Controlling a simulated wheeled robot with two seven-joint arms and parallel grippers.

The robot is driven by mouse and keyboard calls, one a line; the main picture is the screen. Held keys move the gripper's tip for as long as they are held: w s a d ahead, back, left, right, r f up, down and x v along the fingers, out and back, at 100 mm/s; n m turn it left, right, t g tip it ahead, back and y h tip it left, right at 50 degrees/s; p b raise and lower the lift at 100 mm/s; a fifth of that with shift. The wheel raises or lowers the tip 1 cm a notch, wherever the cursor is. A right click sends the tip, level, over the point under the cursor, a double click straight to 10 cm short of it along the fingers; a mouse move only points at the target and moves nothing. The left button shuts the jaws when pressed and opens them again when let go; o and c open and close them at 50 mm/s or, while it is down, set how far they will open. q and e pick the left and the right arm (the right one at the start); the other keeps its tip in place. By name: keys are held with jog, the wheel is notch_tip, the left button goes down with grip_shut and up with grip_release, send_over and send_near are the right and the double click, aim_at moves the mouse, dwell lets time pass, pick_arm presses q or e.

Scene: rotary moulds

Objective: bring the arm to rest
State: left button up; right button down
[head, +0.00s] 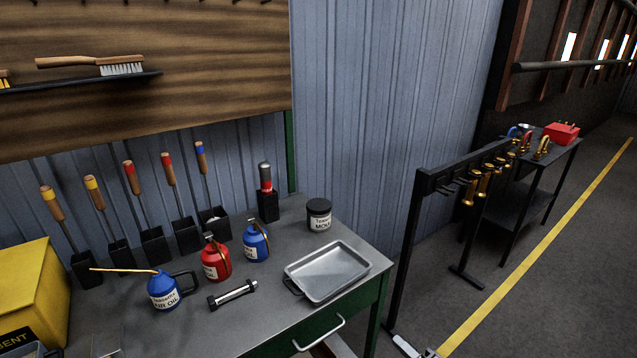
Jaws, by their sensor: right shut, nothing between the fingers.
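Only a small part of my right gripper (410,347) shows, at the bottom edge of the head view, right of the workbench and over the floor near the yellow line. It is shut with nothing held, and it is apart from the bench and the black rack. The rest of my right arm is out of the picture. My left gripper is not in view.
A black rack (410,250) stands right. The floor (570,270) is clear at right.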

jog(key=s+d+f+n+g+h, duration=0.2)
jog(key=s+f+n, duration=0.15)
jog(key=f, duration=0.55)
jog(key=s+d+f+n+g+h, duration=0.2)
jog(key=s+f+h, duration=0.15)
jog(key=f, duration=0.55)
jog(key=s+d+f+n+g+h, duration=0.2)
jog(key=s+f+n, duration=0.15)
jog(key=f, duration=0.55)
jog(key=s+f+n+g, duration=0.1)
jog(key=s+f, duration=0.4)
jog(key=s, duration=0.7)
jog(key=s+a+f+n+g+h, duration=0.1)
jog(key=s+f+g, duration=0.3)
jog(key=s, duration=0.7)
jog(key=s+a+f+n+g, duration=0.1)
jog(key=s+f+g, duration=0.2)
jog(key=s, duration=0.9)
notch_tip(320, 180, down, 3)
jog(key=shift+s+a+r+h, duration=0.1)
jog(key=shift+s+a+h, duration=0.15)
jog(key=shift+s+h, duration=0.1)
